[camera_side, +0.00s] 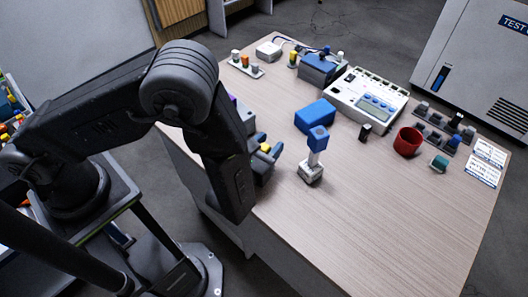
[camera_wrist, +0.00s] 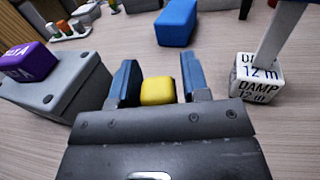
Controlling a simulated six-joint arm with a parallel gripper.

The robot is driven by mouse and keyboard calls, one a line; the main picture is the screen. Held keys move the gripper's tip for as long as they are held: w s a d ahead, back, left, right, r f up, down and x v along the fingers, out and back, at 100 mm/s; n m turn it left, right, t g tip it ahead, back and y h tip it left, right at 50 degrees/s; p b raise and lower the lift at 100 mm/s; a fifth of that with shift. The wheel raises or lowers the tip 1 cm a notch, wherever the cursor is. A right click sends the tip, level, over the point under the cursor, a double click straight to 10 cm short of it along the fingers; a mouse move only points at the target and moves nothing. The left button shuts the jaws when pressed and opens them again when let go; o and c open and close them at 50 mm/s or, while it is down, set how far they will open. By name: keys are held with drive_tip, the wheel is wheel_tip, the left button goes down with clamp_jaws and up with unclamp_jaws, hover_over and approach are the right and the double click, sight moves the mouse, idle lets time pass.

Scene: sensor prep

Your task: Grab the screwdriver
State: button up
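No shape here is plainly a screwdriver. The nearest is an upright piece with a blue block top (camera_side: 318,137) and a pale shaft (camera_wrist: 280,35), standing on a white block (camera_wrist: 257,80) labelled "DAMP 12 m". It stands to the right of my gripper in the wrist view, apart from it. My gripper (camera_wrist: 160,80) has its two blue fingers spread, low near the table's left edge in the side view (camera_side: 266,148). A small yellow block (camera_wrist: 158,91) shows between the fingers; I cannot tell whether it touches them.
A blue box (camera_wrist: 177,22) lies ahead of my gripper. A grey box (camera_wrist: 62,88) with a purple block (camera_wrist: 30,64) stands at left. A white instrument (camera_side: 366,100), a red cup (camera_side: 407,141) and small blocks occupy the table's far side. The front right tabletop (camera_side: 400,225) is clear.

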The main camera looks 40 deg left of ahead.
drive_tip(key=c, duration=0.7)
